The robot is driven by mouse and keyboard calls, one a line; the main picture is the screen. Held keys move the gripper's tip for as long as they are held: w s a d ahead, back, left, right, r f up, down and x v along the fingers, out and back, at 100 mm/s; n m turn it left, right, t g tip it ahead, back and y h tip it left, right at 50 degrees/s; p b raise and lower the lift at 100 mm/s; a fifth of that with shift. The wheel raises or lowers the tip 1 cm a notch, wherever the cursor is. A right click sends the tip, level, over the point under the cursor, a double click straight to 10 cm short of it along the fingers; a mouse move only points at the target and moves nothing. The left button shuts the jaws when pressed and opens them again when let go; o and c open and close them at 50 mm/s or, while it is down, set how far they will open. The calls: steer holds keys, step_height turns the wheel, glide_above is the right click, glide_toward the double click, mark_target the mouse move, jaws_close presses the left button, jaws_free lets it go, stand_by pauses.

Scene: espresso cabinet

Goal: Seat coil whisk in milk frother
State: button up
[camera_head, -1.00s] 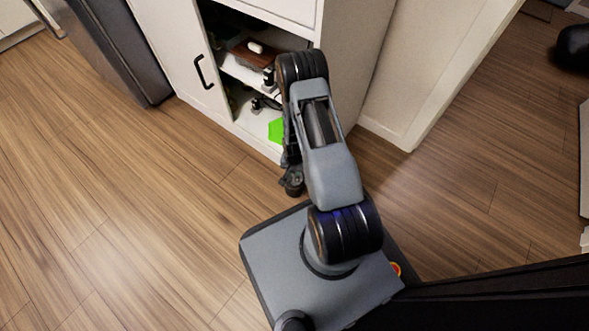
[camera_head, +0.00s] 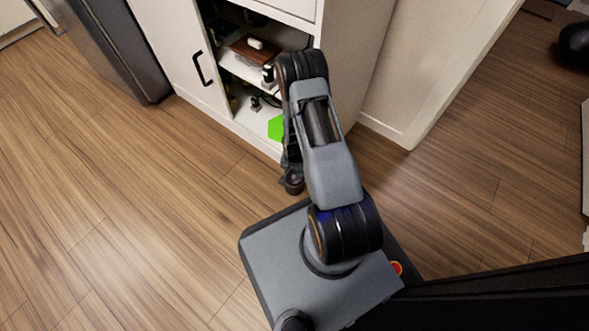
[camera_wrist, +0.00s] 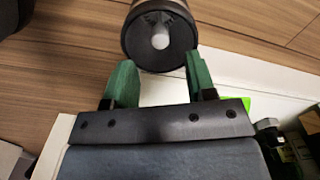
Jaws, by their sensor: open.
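In the wrist view a round cylinder (camera_wrist: 148,52) with a black end rim, metallic sides and a pale round centre shows at the top edge, partly cut off. It may be the milk frother, but I cannot be sure. My gripper (camera_wrist: 158,72) is open, its two green fingers apart with their tips near the cylinder's rim. I cannot tell whether they touch it. I cannot make out the coil whisk in either view. In the head view my arm hides the gripper's fingers.
The white cabinet (camera_head: 366,75) stands open with shelves inside. A brown box-like object (camera_head: 255,52) with a white item on top lies on the upper shelf. A bright green patch (camera_head: 276,128) and small dark items are on the lower shelf. Wooden floor (camera_head: 130,220) is clear at left.

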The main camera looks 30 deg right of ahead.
step_height(320, 180, up, 14)
steer(key=p, duration=0.6)
steer(key=shift+f, duration=0.1)
stand_by(0.4)
steer(key=shift+s, duration=0.1)
